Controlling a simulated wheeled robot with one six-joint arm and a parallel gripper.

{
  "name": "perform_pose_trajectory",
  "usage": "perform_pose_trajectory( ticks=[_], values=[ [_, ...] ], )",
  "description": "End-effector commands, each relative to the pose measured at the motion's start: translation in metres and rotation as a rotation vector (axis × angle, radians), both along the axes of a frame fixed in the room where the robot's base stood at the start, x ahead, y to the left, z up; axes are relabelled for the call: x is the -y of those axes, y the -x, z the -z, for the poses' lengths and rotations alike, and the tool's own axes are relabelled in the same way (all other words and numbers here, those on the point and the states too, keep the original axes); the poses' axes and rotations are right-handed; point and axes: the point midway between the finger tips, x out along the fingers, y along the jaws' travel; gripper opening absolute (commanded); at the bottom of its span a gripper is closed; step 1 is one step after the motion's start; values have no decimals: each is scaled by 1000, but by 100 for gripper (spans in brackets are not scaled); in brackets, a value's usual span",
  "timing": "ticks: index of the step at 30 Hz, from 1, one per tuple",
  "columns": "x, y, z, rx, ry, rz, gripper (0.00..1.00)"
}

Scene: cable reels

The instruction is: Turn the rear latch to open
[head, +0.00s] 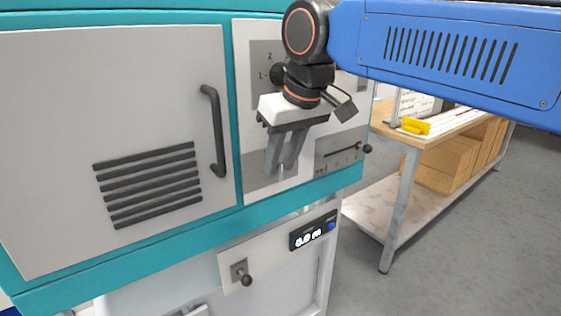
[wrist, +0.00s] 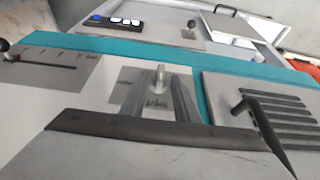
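My gripper (head: 279,168) is in front of the machine's control panel, its two fingers pointing down and apart. In the wrist view the fingers (wrist: 167,85) reach toward a small pale lever (wrist: 160,74) on a grey plate. The lever is by the fingertips, and a gap with lettering behind shows between the fingers. I cannot tell whether they touch it. In the head view the gripper largely hides this lever. No label that I can read marks it as the rear latch.
A door handle (head: 215,130) stands out left of the gripper and also shows in the wrist view (wrist: 262,122). A dark knob (head: 279,74), a slider knob (head: 367,149) and a lower knob (head: 246,280) stick out nearby. A workbench (head: 408,140) stands at right, with open floor before it.

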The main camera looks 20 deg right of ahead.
Motion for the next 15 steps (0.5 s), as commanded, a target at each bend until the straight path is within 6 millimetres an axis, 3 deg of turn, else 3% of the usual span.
perform_pose_trajectory(
  ticks=[11,12,15],
  values=[
    [-1,-2,6,1,0,0,28],
    [-1,-2,6,1,0,0,26],
    [-1,-2,6,1,0,0,2]
  ],
)
